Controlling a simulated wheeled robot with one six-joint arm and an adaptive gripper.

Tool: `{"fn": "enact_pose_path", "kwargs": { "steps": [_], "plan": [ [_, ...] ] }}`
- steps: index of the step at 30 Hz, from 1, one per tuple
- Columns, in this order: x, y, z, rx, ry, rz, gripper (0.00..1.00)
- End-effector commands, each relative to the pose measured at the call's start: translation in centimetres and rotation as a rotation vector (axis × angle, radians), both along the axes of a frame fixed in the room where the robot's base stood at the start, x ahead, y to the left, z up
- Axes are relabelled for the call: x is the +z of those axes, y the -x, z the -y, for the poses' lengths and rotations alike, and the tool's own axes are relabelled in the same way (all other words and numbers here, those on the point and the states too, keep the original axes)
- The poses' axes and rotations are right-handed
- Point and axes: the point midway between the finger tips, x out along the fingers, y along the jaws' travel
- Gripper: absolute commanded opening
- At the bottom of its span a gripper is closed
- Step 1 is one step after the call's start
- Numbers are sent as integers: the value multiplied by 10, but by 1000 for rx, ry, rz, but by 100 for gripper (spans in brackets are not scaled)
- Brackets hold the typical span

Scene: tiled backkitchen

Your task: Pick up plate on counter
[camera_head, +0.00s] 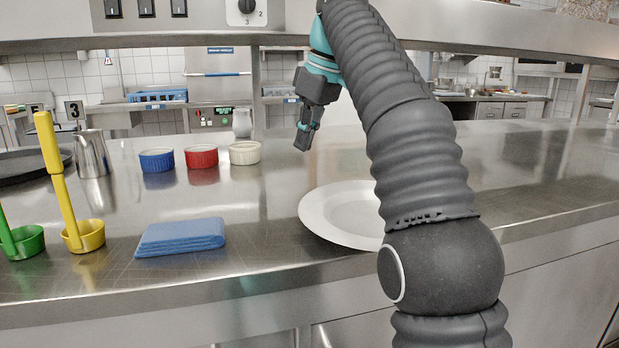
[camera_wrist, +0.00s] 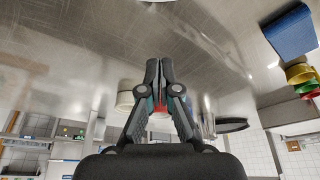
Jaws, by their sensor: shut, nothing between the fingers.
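A white round plate (camera_head: 335,218) lies on the steel counter (camera_head: 270,215) near its front edge, in the head view. My arm hides its right part. In the wrist view only a sliver of a white rim, likely the plate, shows at the top edge. My gripper (camera_head: 302,141) is above the counter, up and to the left of the plate in the head view, apart from it. The fingers point down. In the wrist view the fingertips of my gripper (camera_wrist: 160,64) are together with nothing between them.
Blue (camera_head: 157,160), red (camera_head: 202,157) and cream (camera_head: 245,153) ramekins stand in a row behind. A folded blue cloth (camera_head: 180,237), a yellow ladle (camera_head: 84,236), a green ladle (camera_head: 24,242) and a metal jug (camera_head: 92,154) are at left. A shelf (camera_head: 300,38) spans above. The counter is clear at right.

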Motion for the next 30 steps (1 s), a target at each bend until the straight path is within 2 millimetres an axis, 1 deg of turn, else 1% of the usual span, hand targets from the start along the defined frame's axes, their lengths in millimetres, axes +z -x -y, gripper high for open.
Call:
{"fn": "enact_pose_path", "kwargs": {
  "steps": [10, 12, 18, 21, 24, 30],
  "plan": [
    [-32, -4, -10, 3, 2, -3, 0],
    [-48, -7, -15, 5, 2, -4, 0],
    [-84, -14, -25, 6, 1, -2, 0],
    [-79, -4, -9, 0, 1, 2, 0],
    [-79, 2, -1, 2, 1, 2, 0],
    [-78, 9, 8, 3, 1, 1, 0]
  ]
}}
